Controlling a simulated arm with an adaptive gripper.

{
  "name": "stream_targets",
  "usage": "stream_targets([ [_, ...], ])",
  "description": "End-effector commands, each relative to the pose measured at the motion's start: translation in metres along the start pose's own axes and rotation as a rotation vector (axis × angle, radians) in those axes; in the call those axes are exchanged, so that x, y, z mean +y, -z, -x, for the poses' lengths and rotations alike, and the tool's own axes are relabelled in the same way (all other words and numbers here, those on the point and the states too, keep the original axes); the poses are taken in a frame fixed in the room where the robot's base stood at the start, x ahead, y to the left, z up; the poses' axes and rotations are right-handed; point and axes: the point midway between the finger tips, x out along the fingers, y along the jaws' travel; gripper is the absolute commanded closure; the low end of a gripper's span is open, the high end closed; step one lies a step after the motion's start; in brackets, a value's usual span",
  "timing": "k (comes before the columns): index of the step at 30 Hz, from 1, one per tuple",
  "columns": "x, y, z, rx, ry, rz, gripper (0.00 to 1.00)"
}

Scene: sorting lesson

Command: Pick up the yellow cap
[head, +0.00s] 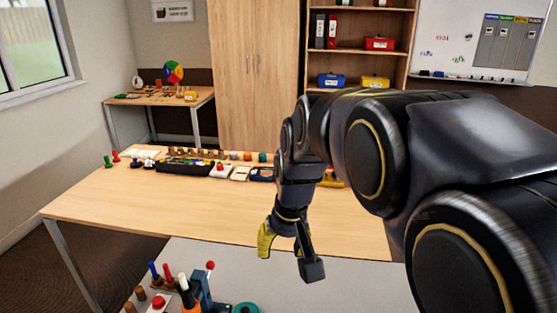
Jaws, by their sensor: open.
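I cannot make out a yellow cap for certain. Another yellow thing (332,181) lies on the far part of the table, partly hidden by my arm. Nothing is visible between the fingertips.
The wooden table (140,200) is clear across its left and middle front. A row of small items, with a black tray (182,168), lines its back. On the grey surface (330,290) stand several pens, a red button (158,302) and a teal ring (246,308). My arm hides the right side.

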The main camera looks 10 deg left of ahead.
Motion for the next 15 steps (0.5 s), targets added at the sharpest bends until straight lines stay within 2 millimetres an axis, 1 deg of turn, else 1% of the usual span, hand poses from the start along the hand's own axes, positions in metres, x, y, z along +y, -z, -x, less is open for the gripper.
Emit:
stream_targets([
  [1, -0.020, 0.021, -0.013, 0.015, 0.011, 0.047, 0.60],
  [3, -0.046, 0.046, -0.029, 0.039, 0.023, 0.115, 0.60],
  [5, -0.070, 0.064, -0.044, 0.054, 0.032, 0.179, 0.60],
  [6, -0.086, 0.072, -0.057, 0.056, 0.036, 0.226, 0.60],
  [7, -0.098, 0.079, -0.066, 0.060, 0.038, 0.264, 0.60],
  [8, -0.110, 0.082, -0.077, 0.056, 0.039, 0.305, 0.60],
  [9, -0.126, 0.086, -0.090, 0.055, 0.042, 0.359, 0.60],
  [11, -0.150, 0.088, -0.113, 0.042, 0.046, 0.448, 0.60],
  [12, -0.166, 0.088, -0.129, 0.032, 0.048, 0.511, 0.60],
  [13, -0.178, 0.086, -0.141, 0.024, 0.050, 0.559, 0.60],
  [14, -0.189, 0.082, -0.155, 0.012, 0.053, 0.607, 0.60],
  [15, -0.206, 0.078, -0.170, 0.002, 0.060, 0.674, 0.60],
])
